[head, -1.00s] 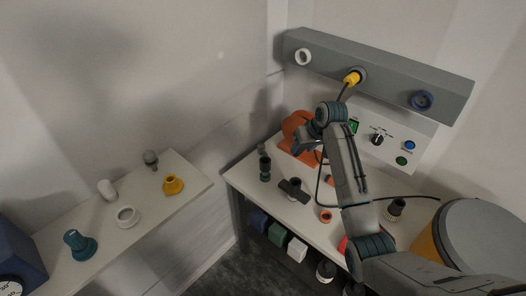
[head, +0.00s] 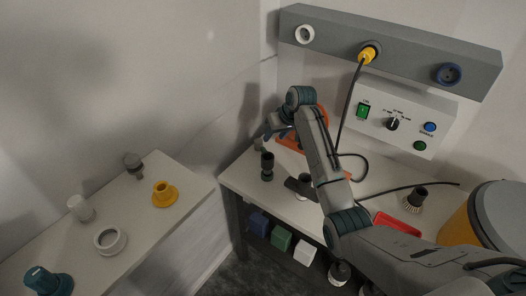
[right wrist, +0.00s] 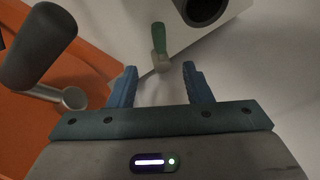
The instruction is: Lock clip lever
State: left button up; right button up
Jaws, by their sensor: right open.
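In the right wrist view, a small lever with a green handle (right wrist: 161,40) and a pale metal foot stands at the corner of a light grey block (right wrist: 185,35). I take it for the clip lever. My right gripper (right wrist: 160,82) is open and empty, its two blue fingers pointing at the lever, one to each side of its foot. I cannot tell whether they touch it. In the head view my right gripper (head: 276,132) is at the bench's back left, by an orange device (head: 288,142) partly hidden by my arm; the lever cannot be made out there. My left gripper is out of view.
A dark knobbed handle (right wrist: 38,45) on an orange body is close left of the gripper, and a dark round opening (right wrist: 205,10) is beyond it. A black cylinder (head: 267,167) stands near the bench's left edge. A yellow plug's cable hangs behind my arm.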

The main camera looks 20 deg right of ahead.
aim_at(266, 150)
jog(key=x, duration=0.9)
jog(key=shift+f, duration=0.45)
jog(key=shift+a, duration=0.1)
jog(key=shift+c, duration=0.3)
jog(key=shift+p, duration=0.3)
grip_shut()
